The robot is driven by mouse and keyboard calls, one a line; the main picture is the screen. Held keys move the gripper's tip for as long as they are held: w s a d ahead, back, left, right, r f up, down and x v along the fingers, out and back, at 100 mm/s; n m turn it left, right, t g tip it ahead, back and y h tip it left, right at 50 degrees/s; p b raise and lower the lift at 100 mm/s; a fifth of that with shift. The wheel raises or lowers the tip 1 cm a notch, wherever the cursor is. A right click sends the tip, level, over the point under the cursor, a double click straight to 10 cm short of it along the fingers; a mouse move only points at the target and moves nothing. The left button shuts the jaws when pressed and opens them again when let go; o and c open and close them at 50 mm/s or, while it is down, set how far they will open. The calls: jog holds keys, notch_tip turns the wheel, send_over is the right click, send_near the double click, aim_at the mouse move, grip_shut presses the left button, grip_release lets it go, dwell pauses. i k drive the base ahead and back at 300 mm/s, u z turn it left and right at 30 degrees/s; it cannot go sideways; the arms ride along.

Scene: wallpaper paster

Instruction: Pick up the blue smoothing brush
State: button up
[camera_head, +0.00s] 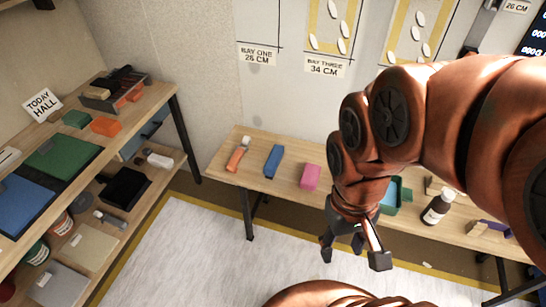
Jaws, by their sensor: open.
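A blue block-shaped object (273,161), which looks like the blue smoothing brush, lies on the wooden bench (228,172) along the wall. It sits between an orange tool with a pale end (238,155) and a pink block (310,177). My gripper (353,257) points down with its fingers spread and nothing between them. It is in front of the bench, to the right of and lower in the picture than the blue object, and apart from it.
A green tray (402,196), a dark bottle (437,207) and a purple item (494,228) are on the bench's right part. A loaded wooden shelf unit (160,98) stands at the left. The pale floor mat (185,245) between them is clear.

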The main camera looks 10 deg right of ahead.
aim_at(271, 168)
jog(key=u, duration=0.05)
jog(key=k, duration=0.5)
jog(key=u, duration=0.85)
jog(key=i, duration=1.1)
jog(key=z, duration=0.1)
